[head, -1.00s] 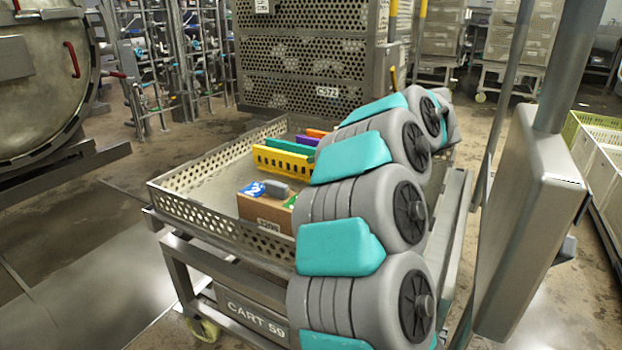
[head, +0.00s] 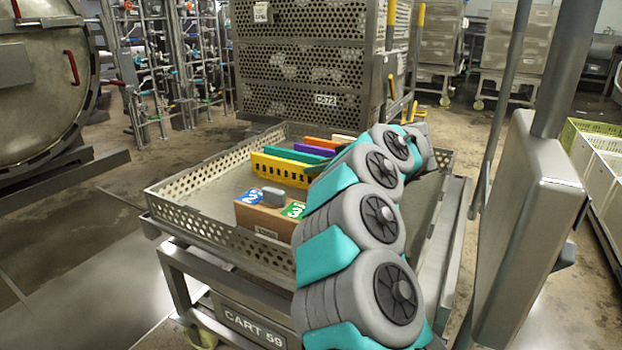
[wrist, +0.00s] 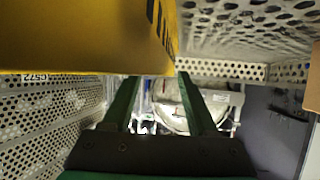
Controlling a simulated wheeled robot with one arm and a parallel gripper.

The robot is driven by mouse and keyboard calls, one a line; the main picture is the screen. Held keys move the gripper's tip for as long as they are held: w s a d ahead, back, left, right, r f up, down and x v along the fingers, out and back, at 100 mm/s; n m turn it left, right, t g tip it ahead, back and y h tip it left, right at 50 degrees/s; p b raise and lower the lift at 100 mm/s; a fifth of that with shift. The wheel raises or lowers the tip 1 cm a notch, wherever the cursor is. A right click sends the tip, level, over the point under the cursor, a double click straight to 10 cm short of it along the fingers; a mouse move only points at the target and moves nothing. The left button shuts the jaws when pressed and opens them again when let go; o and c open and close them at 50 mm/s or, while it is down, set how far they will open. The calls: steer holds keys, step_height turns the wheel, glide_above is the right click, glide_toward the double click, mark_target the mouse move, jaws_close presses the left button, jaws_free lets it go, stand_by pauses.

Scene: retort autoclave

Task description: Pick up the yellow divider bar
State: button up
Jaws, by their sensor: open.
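The yellow divider bar (head: 280,170) stands on edge in the perforated tray on the cart, the nearest in a row of coloured bars. Its right end is partly hidden by my arm. In the wrist view the yellow bar (wrist: 80,38) fills the upper left, very close, with dark stripes or slots on its right face. My gripper (wrist: 158,84) is open, its two dark green fingers apart and nothing seen held between them. The bar shows just above the fingertips in that picture; I cannot tell whether they touch. In the head view my gripper is mostly hidden at the bar's right end.
Green, purple and orange bars (head: 322,142) stand close behind the yellow one. A cardboard box (head: 262,219) with a grey object on top sits nearer in the tray (head: 195,213). A tall perforated crate (head: 300,80) stands behind. The tray's left part is clear.

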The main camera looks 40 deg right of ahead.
steer(key=shift+w+f, duration=0.15)
steer(key=shift+w, duration=0.25)
jaws_close()
stand_by(1.2)
